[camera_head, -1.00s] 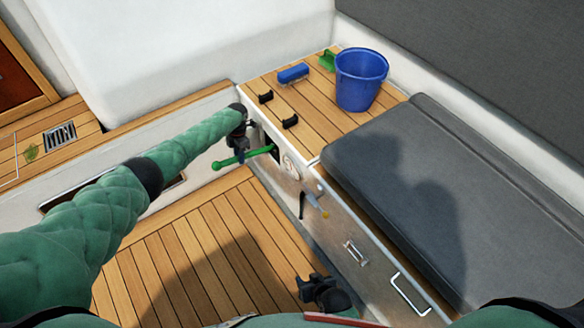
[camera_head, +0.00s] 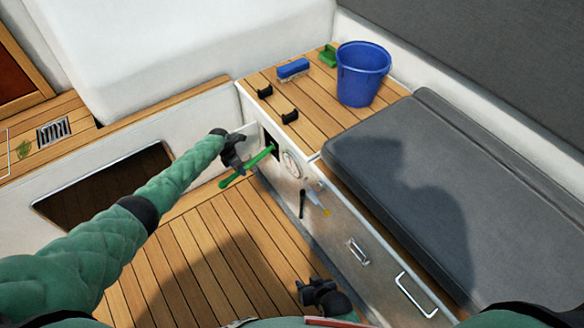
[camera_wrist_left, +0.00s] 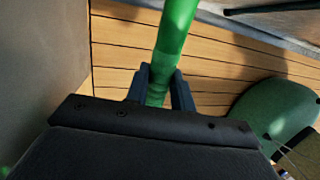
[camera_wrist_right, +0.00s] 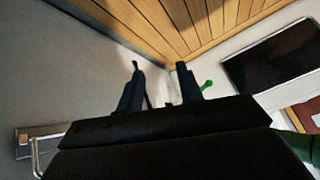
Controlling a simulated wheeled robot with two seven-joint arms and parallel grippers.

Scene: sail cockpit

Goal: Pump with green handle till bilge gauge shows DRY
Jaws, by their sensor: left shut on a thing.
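The green pump handle (camera_head: 260,158) sticks out of a dark slot in the pale front of the locker and slopes down to the left, ending in a round knob. My left gripper (camera_head: 238,155) is shut on its shaft. In the left wrist view the green handle (camera_wrist_left: 176,32) runs between the fingers (camera_wrist_left: 160,82). The round bilge gauge (camera_head: 290,163) sits on the panel just right of the slot; its reading is too small to tell. My right gripper (camera_head: 316,291) is low in front of the drawers, empty, its fingers apart in the right wrist view (camera_wrist_right: 158,72).
A blue bucket (camera_head: 361,75), a blue brush (camera_head: 293,69) and a green item (camera_head: 328,56) are on the wooden locker top, with two black fittings near its edge. A dark grey cushion (camera_head: 420,170) lies to the right. Drawer handles project from the front. The slatted floor is clear.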

